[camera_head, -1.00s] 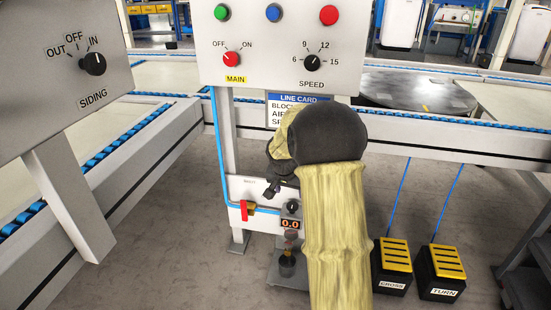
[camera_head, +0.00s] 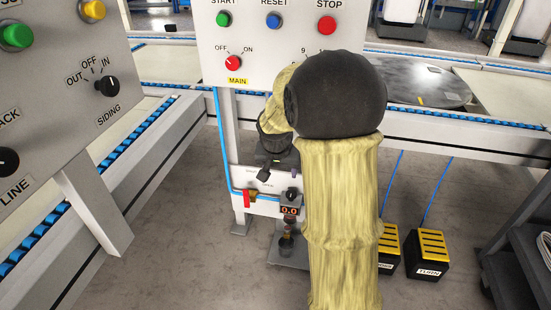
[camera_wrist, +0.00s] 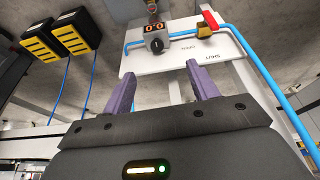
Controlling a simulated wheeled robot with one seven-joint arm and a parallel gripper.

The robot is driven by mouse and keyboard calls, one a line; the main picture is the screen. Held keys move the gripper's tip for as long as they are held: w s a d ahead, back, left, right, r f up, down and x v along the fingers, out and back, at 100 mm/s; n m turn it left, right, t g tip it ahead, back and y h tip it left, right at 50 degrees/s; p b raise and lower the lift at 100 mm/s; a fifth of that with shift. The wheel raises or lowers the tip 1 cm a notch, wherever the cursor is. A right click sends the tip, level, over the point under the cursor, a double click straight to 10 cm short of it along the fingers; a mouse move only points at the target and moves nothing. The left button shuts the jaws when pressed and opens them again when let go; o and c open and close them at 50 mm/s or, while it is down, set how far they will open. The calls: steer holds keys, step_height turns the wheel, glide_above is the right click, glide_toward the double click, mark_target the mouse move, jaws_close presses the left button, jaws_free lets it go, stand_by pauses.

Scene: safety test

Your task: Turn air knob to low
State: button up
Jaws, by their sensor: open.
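The air knob (camera_head: 291,195) is a small black knob on a low white panel (camera_head: 265,207), just above a display reading 0.0 (camera_head: 290,210). In the wrist view the air knob (camera_wrist: 156,45) appears upside down, with a pale pointer mark; its setting labels are not readable. My gripper (camera_head: 278,175) is above and in front of that panel, partly hidden by my arm. In the wrist view my gripper (camera_wrist: 162,80) is open, with two purple fingers apart and nothing between them. The knob lies beyond the fingertips, roughly between them, with a gap.
A red-handled valve (camera_head: 247,199) on a blue pipe is left of the knob. Above is a panel with the MAIN switch (camera_head: 232,63) and buttons. The SIDING panel (camera_head: 70,60) stands at left. Yellow-black pedals (camera_head: 428,254) sit on the floor at right.

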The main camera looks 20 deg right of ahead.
steer(key=s+a+r+n+p, duration=0.1)
steer(key=s+a+r+p, duration=0.2)
steer(key=s+r+p, duration=0.1)
steer(key=shift+s+r+n+y+p, duration=0.15)
steer(key=shift+r+n+y+p, duration=0.15)
steer(key=shift+r+n+y, duration=0.15)
steer(key=s+a+r+n+y+p, duration=0.1)
steer(key=s+a+r+n+p, duration=0.2)
steer(key=s, duration=0.4)
steer(key=s+a+r+n+p, duration=0.2)
steer(key=s+a+r+p, duration=0.2)
steer(key=s+p, duration=0.25)
step_height(320, 180, up, 37)
steer(key=p, duration=3.6)
steer(key=shift+s+d+g+p, duration=0.15)
steer(key=shift+s+g+p, duration=0.15)
steer(key=shift+s+g, duration=0.1)
steer(key=shift+m, duration=0.25)
